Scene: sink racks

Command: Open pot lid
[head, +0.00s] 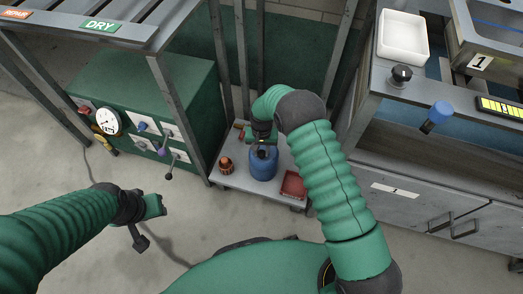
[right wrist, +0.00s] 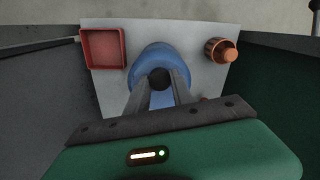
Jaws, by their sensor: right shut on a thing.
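The blue pot (head: 263,169) stands upright on a low grey shelf (head: 232,182); it also shows in the right wrist view (right wrist: 160,54). My right gripper (head: 263,146) is above the pot. In the right wrist view its two fingers (right wrist: 160,84) close on the dark round lid knob (right wrist: 160,76). The lid appears to sit on the pot, but the fingers hide part of it and I cannot see its seam. My left gripper (head: 152,207) hangs over the floor at the left, apart from the pot; its jaw opening is unclear.
An orange-brown capped jar (head: 226,165) stands left of the pot, and a red square tray (head: 293,186) lies to its right. Metal posts rise around the shelf. A green control cabinet (head: 175,85) stands left, a grey sink counter (head: 440,185) right. Floor in front is open.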

